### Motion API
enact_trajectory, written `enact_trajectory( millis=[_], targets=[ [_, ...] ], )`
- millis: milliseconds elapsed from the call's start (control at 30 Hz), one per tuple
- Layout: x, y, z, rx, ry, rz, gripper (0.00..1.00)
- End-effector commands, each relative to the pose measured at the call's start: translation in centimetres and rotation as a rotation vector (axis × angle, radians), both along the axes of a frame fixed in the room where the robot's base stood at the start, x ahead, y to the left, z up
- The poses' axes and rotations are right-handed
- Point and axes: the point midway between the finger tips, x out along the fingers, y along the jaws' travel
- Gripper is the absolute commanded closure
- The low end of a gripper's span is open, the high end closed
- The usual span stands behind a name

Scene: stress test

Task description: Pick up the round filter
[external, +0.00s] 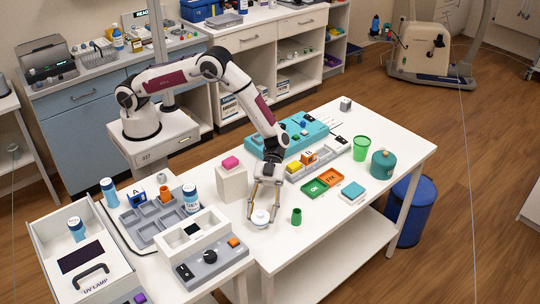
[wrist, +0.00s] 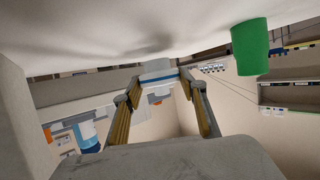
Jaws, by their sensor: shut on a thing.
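The round filter (external: 261,217) is a small white disc-like piece at the front of the white table (external: 335,222). My gripper (external: 262,212) points down over it, with one finger on each side. In the wrist view the round filter (wrist: 157,69) shows as a pale disc between the tips of my gripper (wrist: 156,82), and the fingers are shut on it. It is at or very near the tabletop; I cannot tell whether it touches. The fingers hide part of it.
A green cup (external: 296,216) stands close to the right of my gripper and shows in the wrist view (wrist: 250,46). A white block with a pink piece (external: 231,162) on top stands to the left. The table's front right is clear.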

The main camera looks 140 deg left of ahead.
Motion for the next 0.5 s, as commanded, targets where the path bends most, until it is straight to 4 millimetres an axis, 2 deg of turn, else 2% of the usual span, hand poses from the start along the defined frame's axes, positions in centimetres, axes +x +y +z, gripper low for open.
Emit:
enact_trajectory(
  millis=[500],
  targets=[
    [0.0, 0.0, 6.6, 0.001, -0.003, -0.001, 0.75]
  ],
)
